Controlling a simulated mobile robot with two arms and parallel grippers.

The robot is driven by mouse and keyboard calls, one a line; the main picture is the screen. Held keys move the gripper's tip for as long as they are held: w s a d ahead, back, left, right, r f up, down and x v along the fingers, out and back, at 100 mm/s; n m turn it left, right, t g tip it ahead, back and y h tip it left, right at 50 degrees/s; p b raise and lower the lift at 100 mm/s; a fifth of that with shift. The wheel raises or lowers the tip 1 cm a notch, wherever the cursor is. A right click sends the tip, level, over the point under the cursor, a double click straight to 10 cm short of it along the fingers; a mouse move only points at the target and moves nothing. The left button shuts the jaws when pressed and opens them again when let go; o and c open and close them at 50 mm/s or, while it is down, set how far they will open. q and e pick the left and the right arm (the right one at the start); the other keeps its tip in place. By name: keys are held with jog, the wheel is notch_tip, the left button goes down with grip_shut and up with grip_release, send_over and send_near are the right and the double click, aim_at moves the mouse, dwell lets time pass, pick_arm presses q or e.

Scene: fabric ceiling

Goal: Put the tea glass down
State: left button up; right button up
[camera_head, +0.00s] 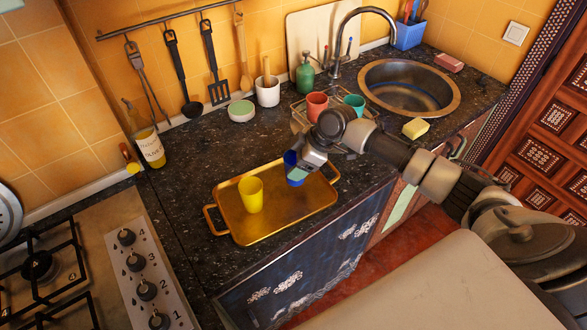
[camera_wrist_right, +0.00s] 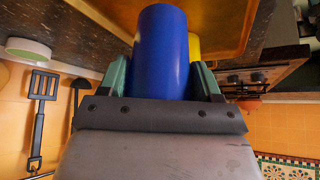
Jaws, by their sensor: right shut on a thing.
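My right gripper (camera_head: 297,170) is shut on a blue tea glass (camera_head: 291,158), over the right part of a gold tray (camera_head: 233,230). In the right wrist view the blue glass (camera_wrist_right: 162,55) sits between the two green fingers of the right gripper (camera_wrist_right: 162,78). The glass is upright; I cannot tell whether its base touches the tray. A yellow glass (camera_head: 250,195) stands on the tray, left of the blue one. It shows partly behind the blue glass in the wrist view (camera_wrist_right: 194,47). My left gripper is not in view.
Behind the tray are a white pot (camera_head: 267,92) and a green-topped round tin (camera_head: 241,111). A rack with a red cup (camera_head: 317,105) and a teal cup (camera_head: 354,104) stands near the sink (camera_head: 408,88). A stove (camera_head: 90,260) is at left. A yellow sponge (camera_head: 415,128) lies right.

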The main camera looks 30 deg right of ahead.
jog(key=shift+w+a+f, duration=0.1)
jog(key=shift+w+f, duration=0.25)
jog(key=shift+w, duration=0.05)
notch_tip(320, 180, down, 3)
jog(key=shift+f+p, duration=0.15)
jog(key=shift+p, duration=0.65)
jog(key=shift+f, duration=0.25)
jog(key=shift+f, duration=0.1)
jog(key=o, duration=1)
jog(key=shift+c, duration=0.2)
jog(key=shift+r, duration=0.2)
jog(key=b+v, duration=0.2)
jog(key=v, duration=1)
jog(key=shift+b, duration=0.4)
jog(key=shift+f, duration=0.1)
